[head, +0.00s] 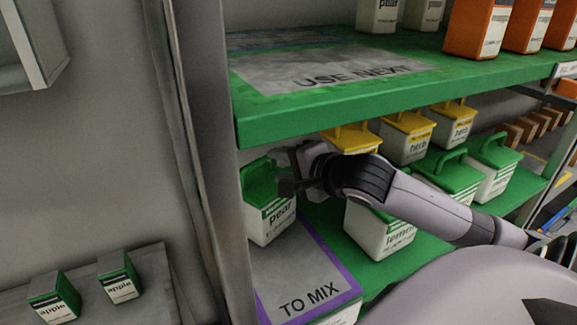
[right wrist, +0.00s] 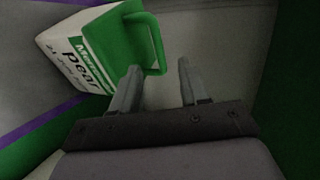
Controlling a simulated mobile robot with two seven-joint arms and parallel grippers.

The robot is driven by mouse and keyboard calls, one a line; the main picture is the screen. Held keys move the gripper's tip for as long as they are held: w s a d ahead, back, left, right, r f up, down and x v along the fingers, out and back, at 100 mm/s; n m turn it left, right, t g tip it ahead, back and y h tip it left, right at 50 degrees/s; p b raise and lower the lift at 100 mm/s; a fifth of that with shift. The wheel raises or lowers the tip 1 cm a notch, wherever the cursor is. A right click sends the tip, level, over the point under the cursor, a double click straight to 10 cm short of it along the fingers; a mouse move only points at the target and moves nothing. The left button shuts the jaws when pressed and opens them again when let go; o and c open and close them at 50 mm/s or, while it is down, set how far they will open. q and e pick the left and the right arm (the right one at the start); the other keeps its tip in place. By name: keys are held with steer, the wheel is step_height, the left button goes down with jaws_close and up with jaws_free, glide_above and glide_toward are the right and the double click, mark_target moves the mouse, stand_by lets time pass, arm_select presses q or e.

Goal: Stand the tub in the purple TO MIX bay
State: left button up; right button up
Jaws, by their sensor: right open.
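A white pear tub (head: 270,222) with a green lid and handle stands, roughly upright, at the back left of the purple-edged TO MIX bay (head: 304,272) on the green lower shelf. My right gripper (head: 287,186) is open at the tub's right side, near its lid. In the right wrist view, the pear tub (right wrist: 92,52) is at the upper left. Its green handle reaches close to the left finger of my right gripper (right wrist: 160,82); I cannot tell whether they touch. Nothing is held between the fingers. My left gripper is out of view.
Another green-lidded tub (head: 378,228) stands right of the bay, under my right arm. Yellow-lidded tubs (head: 407,138) stand behind. The green upper shelf (head: 330,120) hangs low over the gripper. A grey post (head: 195,130) bounds the left. The bay's front is clear.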

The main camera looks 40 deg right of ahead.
steer(key=shift+v, duration=0.8)
